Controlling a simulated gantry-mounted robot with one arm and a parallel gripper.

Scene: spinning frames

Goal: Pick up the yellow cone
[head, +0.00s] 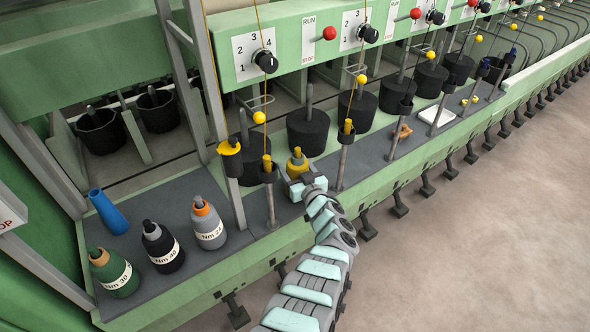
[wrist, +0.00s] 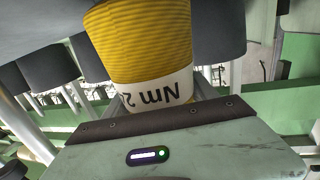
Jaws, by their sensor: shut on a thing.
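The yellow cone (head: 297,163) stands about upright at the deck's middle, between two metal posts in the head view. My gripper (head: 301,187) is at its lower part, on the near side, and is shut on it. In the wrist view the yellow cone (wrist: 140,45) fills the upper middle, with ridged yarn and a white label band reading "Nm 2", the rest cut off. The fingers are mostly hidden behind the gripper body. Whether the cone's base touches the deck is hidden.
A metal post (head: 269,203) is left of my gripper, another (head: 342,165) right. Black pots (head: 306,132) stand behind. A white block (head: 437,115) lies further right.

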